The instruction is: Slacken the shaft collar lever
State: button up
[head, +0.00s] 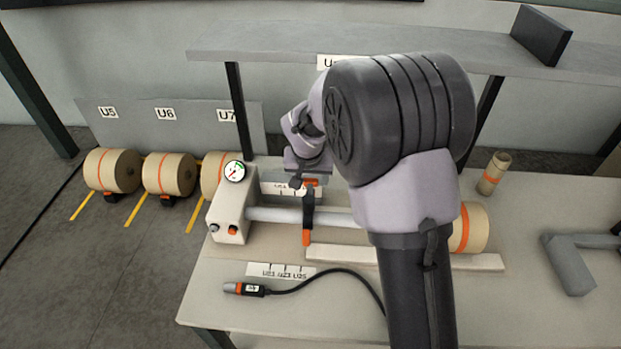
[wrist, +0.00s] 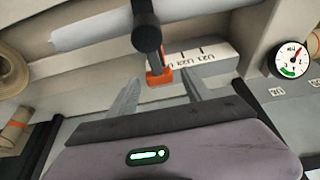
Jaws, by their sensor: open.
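The shaft collar lever (head: 308,215) is dark with orange ends and sits on the pale shaft (head: 274,214) in the head view. In the wrist view the dark lever (wrist: 147,36) hangs down with an orange tip (wrist: 158,77). My gripper (head: 304,176) is over the upper end of the lever in the head view, partly hidden by my own arm. In the wrist view my gripper (wrist: 158,86) is open, and its two fingers lie either side of the orange tip with gaps visible. I see no contact.
A pressure gauge (head: 234,171) stands on the block at the shaft's left end. A grey angled bracket (head: 569,264) is at right. A shelf (head: 270,44) crosses behind.

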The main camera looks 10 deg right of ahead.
grip_shut()
dwell(1.3)
